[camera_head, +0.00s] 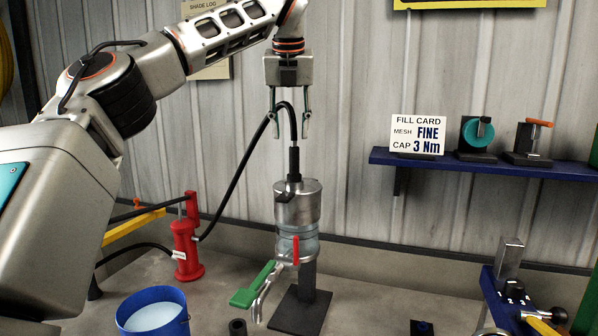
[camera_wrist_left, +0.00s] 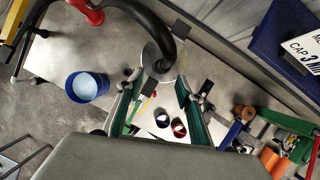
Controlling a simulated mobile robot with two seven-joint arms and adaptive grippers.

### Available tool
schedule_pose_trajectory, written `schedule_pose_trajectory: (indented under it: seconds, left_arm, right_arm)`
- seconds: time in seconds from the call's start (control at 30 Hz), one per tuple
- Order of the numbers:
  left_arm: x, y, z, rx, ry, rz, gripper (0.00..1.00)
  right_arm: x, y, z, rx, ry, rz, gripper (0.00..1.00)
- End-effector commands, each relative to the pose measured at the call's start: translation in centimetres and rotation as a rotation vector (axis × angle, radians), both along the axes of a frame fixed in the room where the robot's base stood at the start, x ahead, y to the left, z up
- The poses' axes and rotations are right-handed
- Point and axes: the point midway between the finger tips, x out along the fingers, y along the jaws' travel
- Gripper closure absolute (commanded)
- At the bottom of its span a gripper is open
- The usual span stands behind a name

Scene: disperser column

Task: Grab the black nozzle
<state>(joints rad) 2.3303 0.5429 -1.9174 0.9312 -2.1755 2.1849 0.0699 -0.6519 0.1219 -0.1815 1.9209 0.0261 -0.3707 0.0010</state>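The black nozzle (camera_head: 294,162) stands upright at the end of a black hose (camera_head: 238,178), on top of the silver column (camera_head: 298,207). In the left wrist view the hose (camera_wrist_left: 153,22) curves down over the column's round top (camera_wrist_left: 151,63), and the nozzle's lower end is hard to make out. My left gripper (camera_head: 291,134) points down just above the nozzle, with its green fingers apart. The arch of the hose shows between the fingers, not gripped. In the left wrist view the open fingers (camera_wrist_left: 160,84) lie below the hose bend. My right gripper is not in view.
A red pump body (camera_head: 186,250) feeds the hose on the left. A blue bucket (camera_head: 153,312) of pale liquid stands in front. A blue shelf (camera_head: 480,170) with a fill card (camera_head: 417,134) is at right.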

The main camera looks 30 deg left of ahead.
Motion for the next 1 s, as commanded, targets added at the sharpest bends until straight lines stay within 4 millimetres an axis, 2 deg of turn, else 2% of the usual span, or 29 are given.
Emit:
schedule_pose_trajectory:
  seconds: [0.6,0.9,1.0]
  left_arm:
    - [3.4,1.2,-6.3,0.000,0.004,-0.006,0.63]
    - [3.5,1.3,-6.6,0.000,0.001,-0.004,0.63]
    - [3.5,1.3,-6.6,0.000,0.001,-0.004,0.89]
  right_arm:
    - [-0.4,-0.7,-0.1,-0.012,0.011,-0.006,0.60]
    - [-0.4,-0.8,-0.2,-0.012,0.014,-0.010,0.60]
    - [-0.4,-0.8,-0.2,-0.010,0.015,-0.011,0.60]
